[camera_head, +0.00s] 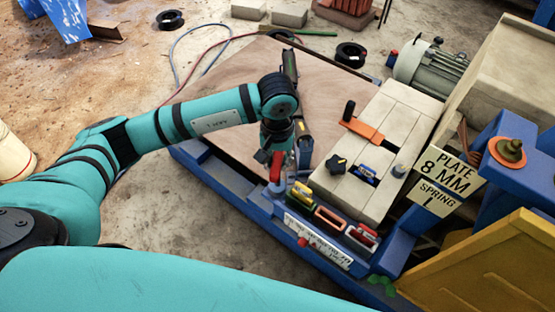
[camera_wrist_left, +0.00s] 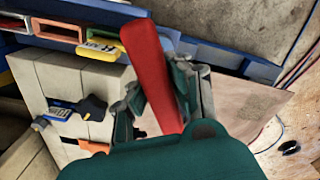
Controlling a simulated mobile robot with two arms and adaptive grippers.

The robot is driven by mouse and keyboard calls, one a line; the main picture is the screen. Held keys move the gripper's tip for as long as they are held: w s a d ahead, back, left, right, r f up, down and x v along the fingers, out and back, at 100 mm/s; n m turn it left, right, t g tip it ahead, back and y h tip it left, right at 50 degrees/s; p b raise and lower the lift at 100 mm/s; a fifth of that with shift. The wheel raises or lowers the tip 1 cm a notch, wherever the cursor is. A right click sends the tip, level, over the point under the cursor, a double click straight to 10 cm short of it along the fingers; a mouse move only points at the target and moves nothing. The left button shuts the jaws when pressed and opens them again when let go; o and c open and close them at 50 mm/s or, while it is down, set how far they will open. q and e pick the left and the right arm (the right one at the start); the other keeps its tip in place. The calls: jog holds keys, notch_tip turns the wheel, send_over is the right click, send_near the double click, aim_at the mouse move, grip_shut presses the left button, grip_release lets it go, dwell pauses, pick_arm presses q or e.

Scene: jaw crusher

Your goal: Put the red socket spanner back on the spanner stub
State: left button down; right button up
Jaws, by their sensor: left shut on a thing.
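My left gripper (camera_head: 277,158) is shut on the red socket spanner (camera_head: 275,168), just above the near edge of the plywood sheet and left of the pale block. In the left wrist view the red spanner (camera_wrist_left: 150,75) stands tilted between the two fingers (camera_wrist_left: 160,110); its lower end is hidden behind the gripper body. I cannot tell for sure which part is the spanner stub; a small grey post (camera_head: 398,170) stands at the right of the pale block, apart from the spanner. My right gripper is not in view.
A row of coloured holders (camera_head: 330,218) lies along the blue frame's front, close to the gripper. The pale block (camera_head: 370,160) carries an orange clamp (camera_head: 362,128) and a black star knob (camera_head: 336,163). The plywood sheet (camera_head: 225,125) is mostly bare.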

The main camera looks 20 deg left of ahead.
pick_arm(q)
jog(key=shift+f, duration=0.3)
jog(key=c, duration=1.2)
grip_release()
notch_tip(320, 180, up, 12)
jog(key=shift+r, duration=0.1)
